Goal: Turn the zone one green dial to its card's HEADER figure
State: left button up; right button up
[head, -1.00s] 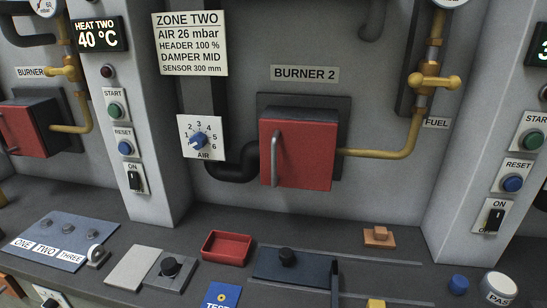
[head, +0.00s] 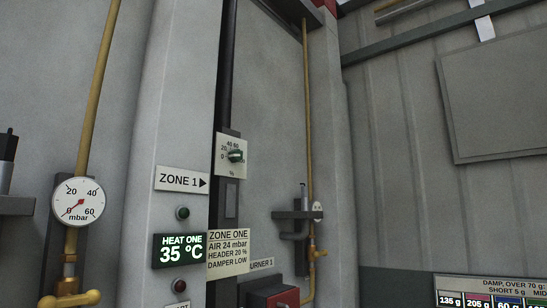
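The zone one green dial (head: 236,156) sits on a white scale plate (head: 229,170) high on the wall, seen at an angle. Figures 0, 20, 40 and 60 show around its left and top. The knob covers part of the scale, and I cannot tell which figure it points to. The zone one card (head: 229,254) below it reads AIR 24 mbar, HEADER 20 %, DAMPER LOW; its bottom edge shows no sensor line. Neither of my grippers is in view.
A pillar left of the dial carries a ZONE 1 sign (head: 182,181), a green lamp (head: 183,213) and a HEAT ONE display (head: 180,250) at 35 °C. A pressure gauge (head: 78,201) is at far left. A dark bracket (head: 299,215) and yellow pipe (head: 308,120) stand to the right.

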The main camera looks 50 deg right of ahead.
aim_at(235, 156)
jog(key=z, duration=1.35)
